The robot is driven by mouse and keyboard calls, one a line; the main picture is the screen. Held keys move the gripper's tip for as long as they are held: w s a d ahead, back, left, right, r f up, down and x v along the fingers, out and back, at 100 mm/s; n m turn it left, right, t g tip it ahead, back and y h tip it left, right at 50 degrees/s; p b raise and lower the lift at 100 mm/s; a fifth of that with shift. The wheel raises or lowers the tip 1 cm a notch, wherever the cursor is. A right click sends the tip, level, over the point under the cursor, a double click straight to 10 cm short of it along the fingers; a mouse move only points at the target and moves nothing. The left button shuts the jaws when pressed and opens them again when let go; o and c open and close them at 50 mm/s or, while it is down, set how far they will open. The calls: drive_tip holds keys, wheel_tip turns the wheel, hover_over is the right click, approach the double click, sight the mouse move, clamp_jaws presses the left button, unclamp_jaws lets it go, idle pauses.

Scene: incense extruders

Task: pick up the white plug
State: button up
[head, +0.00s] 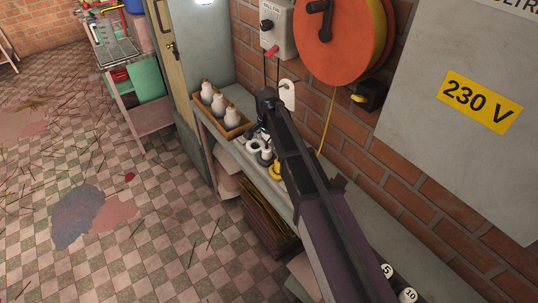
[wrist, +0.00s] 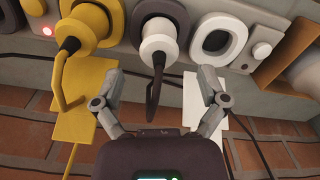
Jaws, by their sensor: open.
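The white plug (wrist: 158,43) sits in a dark-rimmed socket at the upper middle of the wrist view, its dark cord hanging down from it. My gripper (wrist: 158,78) is open, one finger on each side of the cord and a little short of the plug. No contact with the plug shows. In the head view my gripper (head: 263,133) is over the grey ledge by the sockets, and my arm hides part of them. A yellow plug (wrist: 71,44) with a yellow cord is in the socket to the left in the wrist view.
An empty pale socket ring (wrist: 214,38) lies right of the white plug, near a small white switch (wrist: 262,49). A yellow tag (wrist: 82,105) and a white tag (wrist: 203,112) lie behind my fingers. A wooden tray (head: 233,131) holds white bottles. A red-orange reel (head: 335,35) hangs on the brick wall.

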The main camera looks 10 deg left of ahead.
sight(266, 148)
drive_tip(key=shift+s+a+f+b, duration=0.1)
drive_tip(key=shift+s+f+b, duration=0.05)
drive_tip(key=shift+f+b, duration=0.6)
drive_tip(key=shift+s+f+b, duration=0.15)
drive_tip(key=shift+f+b, duration=0.5)
drive_tip(key=shift+f, duration=0.15)
drive_tip(key=shift+f+b, duration=1)
drive_tip(key=shift+b, duration=0.05)
drive_tip(key=c, duration=1.2)
